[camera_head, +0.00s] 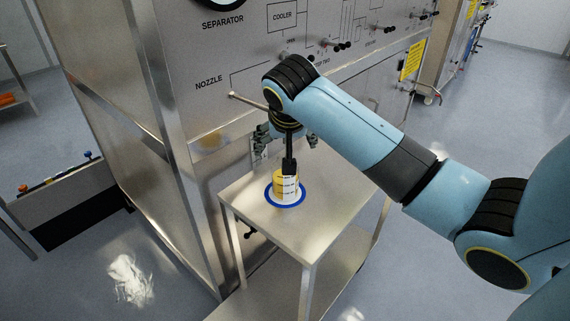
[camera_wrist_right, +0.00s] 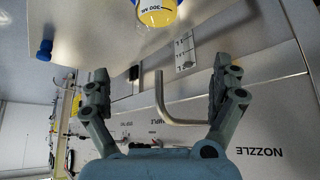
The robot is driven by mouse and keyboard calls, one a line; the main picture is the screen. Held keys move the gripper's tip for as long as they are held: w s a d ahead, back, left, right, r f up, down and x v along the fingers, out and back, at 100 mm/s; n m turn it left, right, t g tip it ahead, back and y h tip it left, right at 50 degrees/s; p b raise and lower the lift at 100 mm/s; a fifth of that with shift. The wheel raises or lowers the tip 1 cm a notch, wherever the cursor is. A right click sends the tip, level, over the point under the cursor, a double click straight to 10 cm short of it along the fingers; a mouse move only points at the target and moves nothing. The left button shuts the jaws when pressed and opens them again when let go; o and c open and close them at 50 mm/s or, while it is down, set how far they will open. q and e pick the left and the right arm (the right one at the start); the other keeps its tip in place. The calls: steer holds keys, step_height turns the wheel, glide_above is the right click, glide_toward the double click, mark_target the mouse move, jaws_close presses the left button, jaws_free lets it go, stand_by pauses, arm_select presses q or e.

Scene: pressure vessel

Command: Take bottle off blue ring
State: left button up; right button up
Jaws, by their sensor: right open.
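The bottle (camera_head: 287,186), yellow with a white printed label, stands upright on the table inside the blue ring (camera_head: 271,200). A dark part shows just above its body. In the right wrist view the bottle (camera_wrist_right: 158,13) shows only partly, at the top edge, with "300 ML" print. My right gripper (camera_head: 287,138) is open and empty, behind and above the bottle in the head view. In the right wrist view its two fingers (camera_wrist_right: 161,72) are spread wide, and the bottle lies beyond the fingertips, not between them. My left gripper is not in view.
The small metal table (camera_head: 245,190) is otherwise clear. Behind it stands a large metal cabinet panel (camera_head: 200,110) with a nozzle pipe (camera_head: 246,100) sticking out near my right wrist. A yellow sign (camera_head: 411,62) hangs at the right.

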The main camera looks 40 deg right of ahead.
glide_above(284, 188)
steer(key=w+d, duration=0.2)
steer(key=d, duration=0.1)
steer(key=f, duration=0.8)
steer(key=shift+w+a+f, duration=0.15)
steer(key=shift+w, duration=0.05)
steer(key=shift+c, duration=0.4)
steer(key=c, duration=1.6)
steer(key=shift+c, duration=0.6)
